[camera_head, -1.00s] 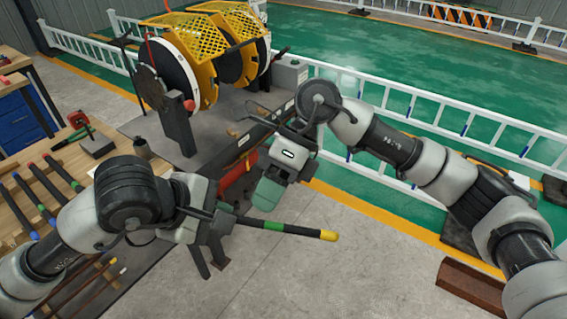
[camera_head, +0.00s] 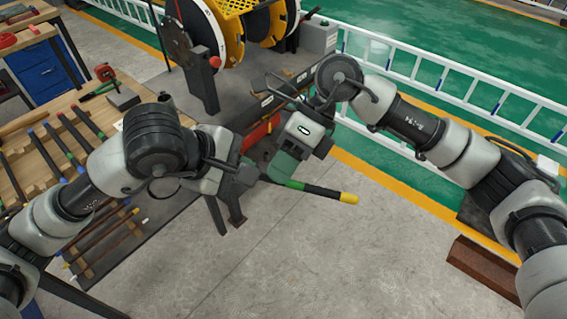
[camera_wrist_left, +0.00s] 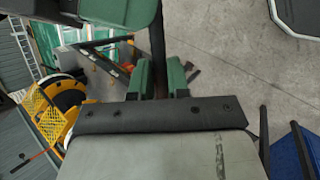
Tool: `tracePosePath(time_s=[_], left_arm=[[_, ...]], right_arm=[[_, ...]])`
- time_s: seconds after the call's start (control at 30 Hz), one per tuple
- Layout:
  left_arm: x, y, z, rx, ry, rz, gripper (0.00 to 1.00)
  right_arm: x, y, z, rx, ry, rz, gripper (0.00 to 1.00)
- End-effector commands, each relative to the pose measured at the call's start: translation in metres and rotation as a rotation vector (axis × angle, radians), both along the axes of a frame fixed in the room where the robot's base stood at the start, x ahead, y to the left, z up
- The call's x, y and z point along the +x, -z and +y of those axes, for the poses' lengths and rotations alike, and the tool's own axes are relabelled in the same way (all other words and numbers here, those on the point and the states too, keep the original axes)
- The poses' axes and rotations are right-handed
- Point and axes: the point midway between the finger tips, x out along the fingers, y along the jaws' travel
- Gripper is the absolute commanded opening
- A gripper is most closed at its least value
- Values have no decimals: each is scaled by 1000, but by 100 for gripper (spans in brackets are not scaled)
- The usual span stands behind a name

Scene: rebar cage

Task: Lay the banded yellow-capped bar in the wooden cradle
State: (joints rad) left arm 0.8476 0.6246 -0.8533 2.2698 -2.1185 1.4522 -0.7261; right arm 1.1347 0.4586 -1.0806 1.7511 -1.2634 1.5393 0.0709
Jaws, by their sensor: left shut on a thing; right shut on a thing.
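The banded yellow-capped bar (camera_head: 322,190) is dark with a green band and a yellow end, which points right over the floor. My left gripper (camera_head: 247,172) is shut on the bar away from the yellow end; in the left wrist view the dark bar (camera_wrist_left: 157,45) runs between its green fingers. My right gripper (camera_head: 284,165) is shut on the bar near the green band, just right of the left one. Its green part also shows at the top of the left wrist view (camera_wrist_left: 120,12). Notched wooden supports (camera_head: 33,188) with colour-ended bars lie on the left bench; I cannot tell which is the cradle.
The wooden bench (camera_head: 60,115) also carries a hammer (camera_head: 122,98) and other tools. A lower rack (camera_head: 95,245) holds several thin bars. A brown channel piece (camera_head: 482,268) lies lower right. Floor in front is clear.

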Motion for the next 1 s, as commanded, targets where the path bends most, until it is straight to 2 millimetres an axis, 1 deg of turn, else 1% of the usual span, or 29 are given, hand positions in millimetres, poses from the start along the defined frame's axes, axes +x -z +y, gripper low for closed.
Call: tracePosePath(time_s=[0.07, 0.1, 0.27, 0.53, 0.67, 0.77, 1.0], left_arm=[[-1, -2, -1, -5, 4, -3, 0], [-1, -2, -1, -5, 4, -3, 21], [-1, -2, -1, -3, 4, -2, 45], [-1, -1, 0, -1, 2, -1, 46], [-3, -8, 4, -2, 1, -3, 46], [-7, -19, 12, -3, 0, -5, 46], [-23, -57, 38, 0, -1, -6, 46]], right_arm=[[1, 1, -1, -4, 4, -3, 0], [2, -1, -1, 0, 4, -3, 0], [1, -1, -1, 1, 3, -3, 0], [1, -1, 0, 2, 2, -3, 0], [1, -1, 0, 2, 2, -3, 0], [1, -1, 0, 2, 2, -3, 0], [1, -1, 0, 2, 2, -3, 0]])
